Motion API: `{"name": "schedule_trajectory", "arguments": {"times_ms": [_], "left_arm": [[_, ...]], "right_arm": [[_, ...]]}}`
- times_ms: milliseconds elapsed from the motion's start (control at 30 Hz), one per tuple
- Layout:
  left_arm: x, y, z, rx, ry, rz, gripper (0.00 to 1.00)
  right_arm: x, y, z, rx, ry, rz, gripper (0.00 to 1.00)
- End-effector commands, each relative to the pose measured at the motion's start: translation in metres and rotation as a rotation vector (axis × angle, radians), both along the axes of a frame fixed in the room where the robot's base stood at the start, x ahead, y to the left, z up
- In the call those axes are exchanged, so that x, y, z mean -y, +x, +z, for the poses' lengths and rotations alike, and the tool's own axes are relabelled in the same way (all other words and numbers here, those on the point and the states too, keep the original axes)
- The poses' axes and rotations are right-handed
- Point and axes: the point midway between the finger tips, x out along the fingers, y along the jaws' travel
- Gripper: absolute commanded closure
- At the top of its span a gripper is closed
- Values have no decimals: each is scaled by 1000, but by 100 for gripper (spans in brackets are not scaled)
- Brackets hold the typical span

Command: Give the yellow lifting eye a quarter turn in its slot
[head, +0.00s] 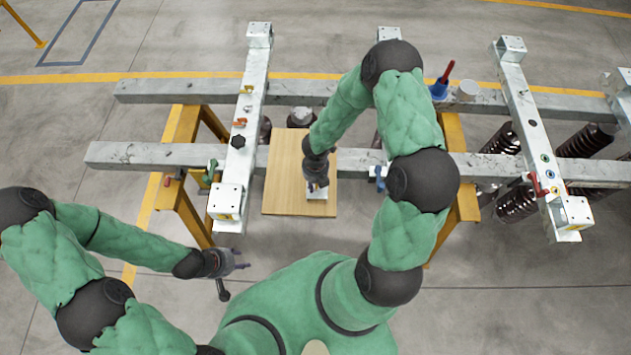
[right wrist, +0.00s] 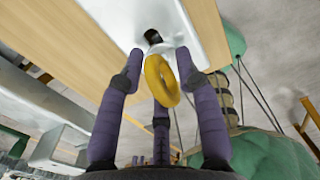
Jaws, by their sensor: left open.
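The yellow lifting eye (right wrist: 161,80) shows in the right wrist view as an upright ring below a pale plate (right wrist: 188,22) with a dark slot (right wrist: 153,36). My right gripper (right wrist: 160,62) has its purple fingers spread around the ring. A gap shows between the ring and the left finger; I cannot tell whether the right finger touches it. In the head view my right gripper (head: 317,186) points down over the white plate (head: 318,194), and the eye is hidden there. My left gripper (head: 240,263) is open and empty, left of the board, apart from everything.
The plate is on a wooden board (head: 284,180) laid across grey beams (head: 130,154) on yellow trestles (head: 183,195). A metal crossbar (head: 238,165) with small coloured fittings stands left of the board.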

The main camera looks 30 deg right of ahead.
Motion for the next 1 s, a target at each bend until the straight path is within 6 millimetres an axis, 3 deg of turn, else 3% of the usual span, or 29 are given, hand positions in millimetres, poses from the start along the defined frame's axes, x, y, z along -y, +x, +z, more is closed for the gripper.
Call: {"name": "schedule_trajectory", "arguments": {"times_ms": [333,467,1000], "left_arm": [[0,0,0,0,0,0,57],[0,0,0,0,0,0,57],[0,0,0,0,0,0,57]], "right_arm": [[0,0,1,1,-1,-1,56],[1,1,11,3,-1,-2,56],[0,1,105,3,-2,-1,56]]}}
